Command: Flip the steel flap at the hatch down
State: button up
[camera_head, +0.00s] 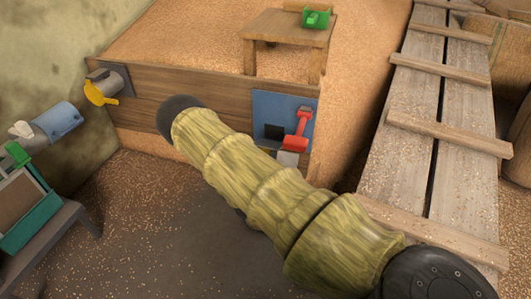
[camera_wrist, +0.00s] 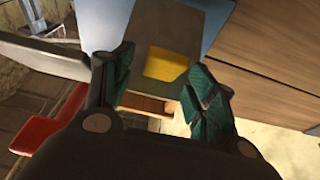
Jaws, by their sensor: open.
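The hatch is a blue plate (camera_head: 268,106) with a dark square opening, on the wooden board wall; its blue also shows in the wrist view (camera_wrist: 218,22). A grey piece, apparently the steel flap (camera_head: 288,158), shows below the red lever, partly hidden by my arm. In the wrist view the grey flap (camera_wrist: 170,28) bears a yellow patch and lies ahead of and between my fingers; contact cannot be told. My gripper (camera_wrist: 162,90) is open, with green finger pads and nothing held. It is hidden behind my arm in the head view.
A red lever (camera_head: 303,120) stands beside the opening; red shows in the wrist view (camera_wrist: 45,125) at left. A yellow-handled pipe (camera_head: 100,90) sits at the wall's left end. A plank ramp (camera_head: 415,150) rises at right. A wooden table (camera_head: 285,27) stands behind.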

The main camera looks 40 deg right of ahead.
jog(key=v, duration=0.9)
jog(key=shift+s+a+f, duration=0.1)
jog(key=shift+s+a, duration=0.1)
jog(key=shift+a, duration=0.05)
